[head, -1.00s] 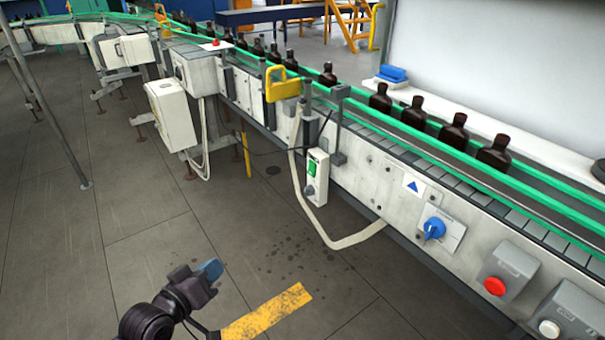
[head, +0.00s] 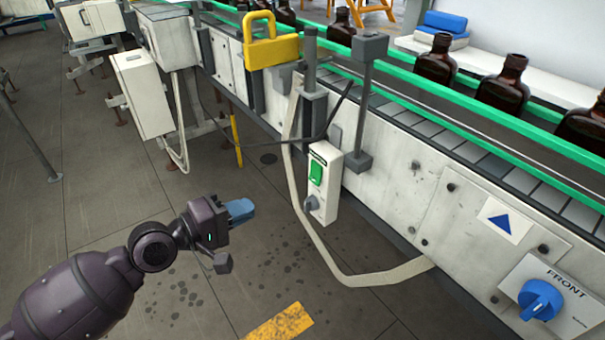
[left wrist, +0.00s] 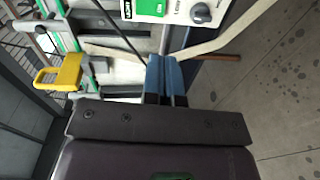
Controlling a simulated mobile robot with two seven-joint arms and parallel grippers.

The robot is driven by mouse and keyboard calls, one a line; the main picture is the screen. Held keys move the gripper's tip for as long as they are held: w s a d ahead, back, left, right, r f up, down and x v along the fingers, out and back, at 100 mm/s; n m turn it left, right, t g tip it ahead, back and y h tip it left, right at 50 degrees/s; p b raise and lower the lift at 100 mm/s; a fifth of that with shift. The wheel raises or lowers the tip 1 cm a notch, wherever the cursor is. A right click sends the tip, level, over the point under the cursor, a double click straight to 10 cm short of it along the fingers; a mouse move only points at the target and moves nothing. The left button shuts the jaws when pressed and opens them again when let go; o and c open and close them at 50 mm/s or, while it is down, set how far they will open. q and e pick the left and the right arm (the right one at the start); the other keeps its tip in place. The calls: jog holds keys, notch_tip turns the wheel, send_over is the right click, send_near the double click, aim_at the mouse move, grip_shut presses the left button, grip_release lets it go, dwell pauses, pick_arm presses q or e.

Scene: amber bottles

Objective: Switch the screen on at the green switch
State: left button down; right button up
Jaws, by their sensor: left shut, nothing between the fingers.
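The green switch (head: 316,172) sits on the upper part of a small white box (head: 325,200) on the side of the conveyor. A grey knob (head: 311,203) is below it on the same box. My left gripper (head: 240,209) is shut and empty, with blue fingertips, to the left of the box and a little lower, apart from it. In the left wrist view the shut fingertips (left wrist: 165,62) point toward the box (left wrist: 172,10), whose green switch (left wrist: 127,8) shows at the top edge. No screen can be made out. My right gripper is not in view.
A pale hose (head: 330,262) loops below the box. A yellow padlock-shaped part (head: 268,45) and a grey bracket (head: 362,100) stick out above it. A blue knob (head: 540,298) is at the lower right. Brown bottles (head: 435,62) stand on the conveyor. The floor is open.

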aim_at(313, 180)
pick_arm(q)
jog(key=shift+w+d+f, duration=0.1)
jog(key=shift+w+d, duration=0.05)
jog(key=shift+w, duration=0.55)
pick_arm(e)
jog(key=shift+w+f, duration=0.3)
pick_arm(q)
jog(key=b+x, duration=0.1)
jog(key=x, duration=1.1)
jog(key=shift+d+f, duration=0.15)
jog(key=shift+d, duration=0.1)
jog(key=shift+w+d, duration=0.25)
jog(key=shift+d, duration=0.05)
jog(key=shift+w+d, duration=0.25)
jog(key=shift+d, duration=0.05)
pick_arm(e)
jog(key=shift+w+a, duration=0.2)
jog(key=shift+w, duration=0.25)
